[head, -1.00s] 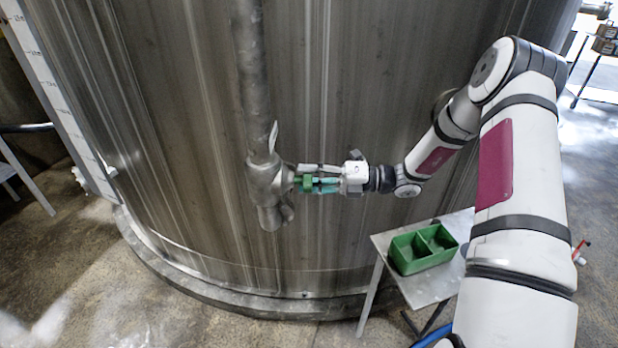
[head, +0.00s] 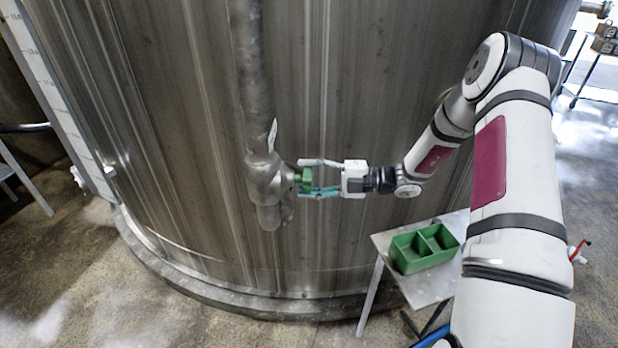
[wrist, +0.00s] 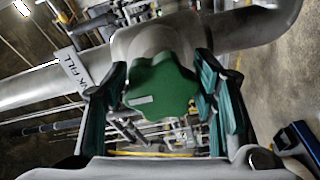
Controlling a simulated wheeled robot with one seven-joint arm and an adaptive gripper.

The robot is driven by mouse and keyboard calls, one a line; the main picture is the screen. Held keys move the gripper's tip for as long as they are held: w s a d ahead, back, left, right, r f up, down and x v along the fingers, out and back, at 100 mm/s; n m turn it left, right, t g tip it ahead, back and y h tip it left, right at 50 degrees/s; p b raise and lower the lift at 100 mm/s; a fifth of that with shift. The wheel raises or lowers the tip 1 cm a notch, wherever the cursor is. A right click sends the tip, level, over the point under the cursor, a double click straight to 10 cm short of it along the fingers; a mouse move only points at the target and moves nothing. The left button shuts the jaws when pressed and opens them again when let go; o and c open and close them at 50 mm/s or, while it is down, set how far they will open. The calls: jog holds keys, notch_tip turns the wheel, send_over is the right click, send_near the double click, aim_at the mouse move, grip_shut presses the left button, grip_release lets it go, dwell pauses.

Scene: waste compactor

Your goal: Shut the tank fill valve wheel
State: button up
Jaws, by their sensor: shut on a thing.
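The green valve wheel (head: 305,181) sits on the right side of the grey valve body (head: 266,185) on the pipe in front of the tank. In the wrist view the wheel (wrist: 161,84) is a lobed green knob with a small pale mark on its face. My gripper (head: 311,179) reaches it from the right, with one finger above and one below the wheel. In the wrist view the teal-padded fingers (wrist: 162,98) stand on either side of the wheel, shut on it.
The large steel tank (head: 380,90) stands close behind the valve. A small table (head: 436,287) with a green two-part bin (head: 424,247) stands below my arm. A white level scale (head: 52,85) runs up the tank's left side.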

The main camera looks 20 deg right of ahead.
dwell(0.3)
jog(key=o, duration=1.2)
jog(key=shift+c, duration=0.2)
jog(key=v, duration=1.2)
jog(key=shift+a, duration=0.1)
